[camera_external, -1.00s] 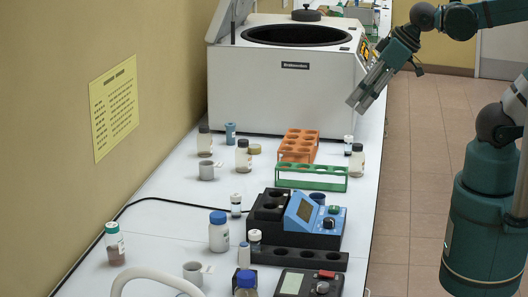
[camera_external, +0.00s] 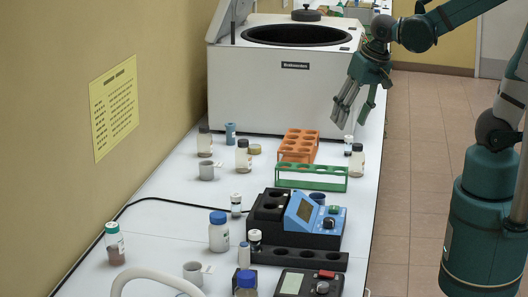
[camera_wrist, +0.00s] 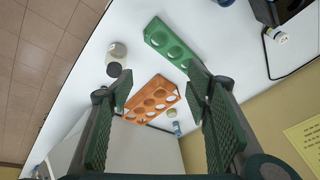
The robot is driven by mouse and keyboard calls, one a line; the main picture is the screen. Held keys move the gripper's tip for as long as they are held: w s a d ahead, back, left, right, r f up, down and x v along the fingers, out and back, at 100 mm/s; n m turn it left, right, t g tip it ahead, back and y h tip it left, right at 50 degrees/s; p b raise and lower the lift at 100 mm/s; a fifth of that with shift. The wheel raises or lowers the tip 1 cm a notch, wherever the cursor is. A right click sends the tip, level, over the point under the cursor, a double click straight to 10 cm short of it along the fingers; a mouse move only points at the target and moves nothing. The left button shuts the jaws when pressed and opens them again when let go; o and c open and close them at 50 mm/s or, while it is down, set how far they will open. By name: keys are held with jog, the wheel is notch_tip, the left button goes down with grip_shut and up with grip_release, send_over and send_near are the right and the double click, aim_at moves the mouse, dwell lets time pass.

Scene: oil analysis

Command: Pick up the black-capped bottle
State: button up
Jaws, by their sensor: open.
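Several pale bottles with dark or black caps stand on the white bench. In the external view, one (camera_external: 357,162) is near the right edge beside the green rack, one (camera_external: 242,157) is left of the orange rack, and another (camera_external: 204,145) is farther left. In the wrist view, a pale bottle (camera_wrist: 117,50) with a dark cap is left of the green rack. My gripper (camera_external: 342,124) is open and empty. It points down in front of the centrifuge, above the bench near the right-edge bottle. The wrist view shows its fingers (camera_wrist: 160,95) wide apart.
A green rack (camera_external: 312,184) and an orange rack (camera_external: 299,146) stand near the right-edge bottle. A small vial (camera_external: 348,146) is close behind that bottle. The white centrifuge (camera_external: 280,90) rises behind. A blue and black device (camera_external: 316,222) stands nearer the camera.

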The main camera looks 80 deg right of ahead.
aim_at(358, 145)
jog(key=d+f+m+g, duration=0.1)
jog(key=d+f+m, duration=0.2)
jog(key=f, duration=0.1)
jog(key=s+d+f+m+g+b, duration=0.1)
jog(key=d+f+m, duration=0.2)
jog(key=d+f, duration=0.1)
jog(key=d+f+m+g, duration=0.1)
jog(key=d+f+m, duration=0.2)
jog(key=shift+s+d+f, duration=0.15)
jog(key=shift+d+f, duration=0.1)
jog(key=shift+f, duration=0.15)
jog(key=shift+s+d+f+m+g, duration=0.15)
jog(key=shift+d+f+m+g, duration=0.15)
jog(key=shift+m, duration=0.2)
jog(key=shift+f, duration=0.15)
jog(key=shift+d+f+b, duration=0.1)
jog(key=shift+f+b, duration=0.35)
jog(key=shift+f, duration=0.7)
jog(key=shift+f, duration=0.1)
jog(key=shift+d+f+b, duration=0.2)
jog(key=shift+f+b, duration=0.1)
jog(key=shift+f, duration=0.95)
jog(key=shift+d+f+b, duration=0.15)
jog(key=shift+f+b, duration=0.1)
jog(key=shift+f, duration=0.95)
jog(key=c, duration=1)
